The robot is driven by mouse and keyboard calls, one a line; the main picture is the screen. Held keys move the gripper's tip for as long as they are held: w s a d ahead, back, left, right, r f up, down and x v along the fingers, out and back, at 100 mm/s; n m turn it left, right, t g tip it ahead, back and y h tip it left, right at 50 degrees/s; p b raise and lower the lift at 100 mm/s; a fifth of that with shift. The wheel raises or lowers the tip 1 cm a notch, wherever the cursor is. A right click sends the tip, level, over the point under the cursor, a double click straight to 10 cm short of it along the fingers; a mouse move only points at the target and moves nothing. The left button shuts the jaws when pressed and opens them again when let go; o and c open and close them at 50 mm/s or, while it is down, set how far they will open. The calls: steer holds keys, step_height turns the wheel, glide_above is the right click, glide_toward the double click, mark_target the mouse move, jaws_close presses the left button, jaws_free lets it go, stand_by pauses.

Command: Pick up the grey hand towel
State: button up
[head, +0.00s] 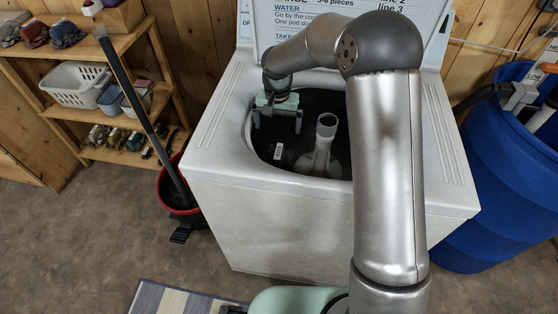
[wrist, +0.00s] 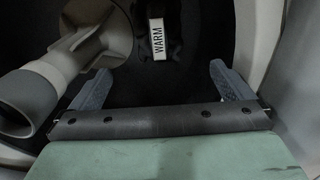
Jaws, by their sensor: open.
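I cannot make out a grey hand towel in either view. My gripper (head: 277,120) is open and points down into the open top of the white washing machine (head: 213,150). In the wrist view its two grey fingers (wrist: 160,86) are wide apart with nothing between them. A small dark item with a white tag reading "WARM" (wrist: 157,36) lies in the dark tub ahead of the fingers. That tag also shows in the head view (head: 279,152), below my gripper. The tub's inside is too dark to tell any cloth from its floor.
A pale agitator post (head: 323,140) stands in the tub, beside my gripper; it is close to one finger in the wrist view (wrist: 35,95). The raised lid (head: 240,30) is behind. A blue barrel (head: 500,190) stands right, a black-and-red bucket (head: 180,200) left.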

mark_target(279, 151)
step_height(279, 151, down, 11)
steer(key=shift+r+p, duration=0.15)
steer(key=shift+p, duration=0.35)
steer(key=shift+w+d+f+p, duration=0.1)
steer(key=shift+f+p, duration=0.2)
steer(key=shift+f, duration=1.05)
steer(key=shift+d+f+p, duration=0.1)
steer(key=shift+f+p, duration=0.15)
steer(key=shift+f, duration=1.1)
steer(key=c, duration=0.7)
